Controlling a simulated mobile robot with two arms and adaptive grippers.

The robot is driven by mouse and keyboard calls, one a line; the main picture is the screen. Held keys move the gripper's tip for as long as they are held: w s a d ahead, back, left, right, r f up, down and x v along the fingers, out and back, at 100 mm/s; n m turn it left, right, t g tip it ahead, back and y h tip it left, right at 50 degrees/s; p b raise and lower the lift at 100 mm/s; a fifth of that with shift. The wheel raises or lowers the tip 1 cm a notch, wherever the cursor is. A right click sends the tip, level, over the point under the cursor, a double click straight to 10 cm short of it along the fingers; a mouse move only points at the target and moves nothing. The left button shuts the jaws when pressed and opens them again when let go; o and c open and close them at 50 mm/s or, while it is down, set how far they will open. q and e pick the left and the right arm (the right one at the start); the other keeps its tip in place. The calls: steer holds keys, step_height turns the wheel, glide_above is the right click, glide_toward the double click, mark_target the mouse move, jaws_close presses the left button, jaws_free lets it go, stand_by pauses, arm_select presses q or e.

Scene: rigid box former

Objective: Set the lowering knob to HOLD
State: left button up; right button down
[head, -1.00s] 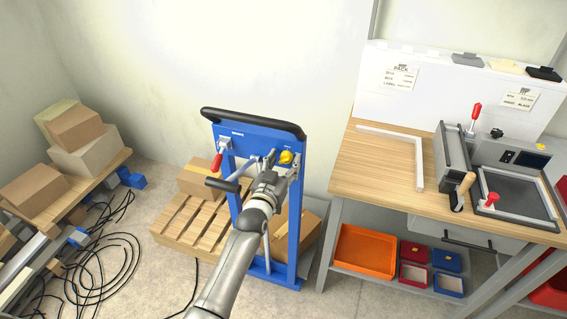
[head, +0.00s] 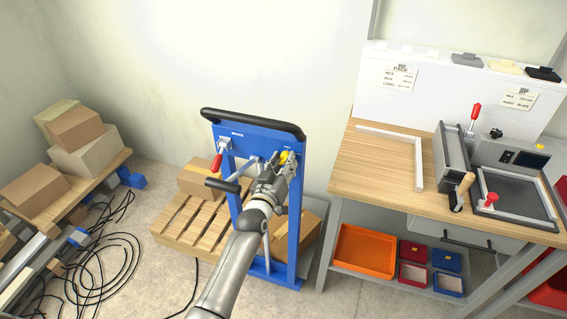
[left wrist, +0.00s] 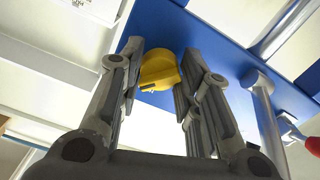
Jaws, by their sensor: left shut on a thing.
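The yellow lowering knob (head: 286,156) is on the right of the blue panel (head: 246,143) of the lift's upright frame. In the left wrist view the yellow knob (left wrist: 158,72) sits between the two fingers of my left gripper (left wrist: 160,85). In the head view my left gripper (head: 283,166) is at the knob and covers part of it. The gripper is shut on the knob. The marks around the knob are too small or hidden to read, so I cannot tell its setting. My right gripper is not in view.
A red-handled lever (head: 217,160) and a black grip (head: 222,184) are left of my arm on the frame. A black handlebar (head: 253,122) runs above. A wooden pallet (head: 178,235) with boxes is behind. A workbench (head: 385,181) stands to the right.

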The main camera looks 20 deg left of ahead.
arm_select(q)
steer(key=n, duration=0.4)
steer(key=shift+n, duration=2.3)
steer(key=o, duration=1)
steer(key=s, duration=1.2)
steer(key=shift+a, duration=0.15)
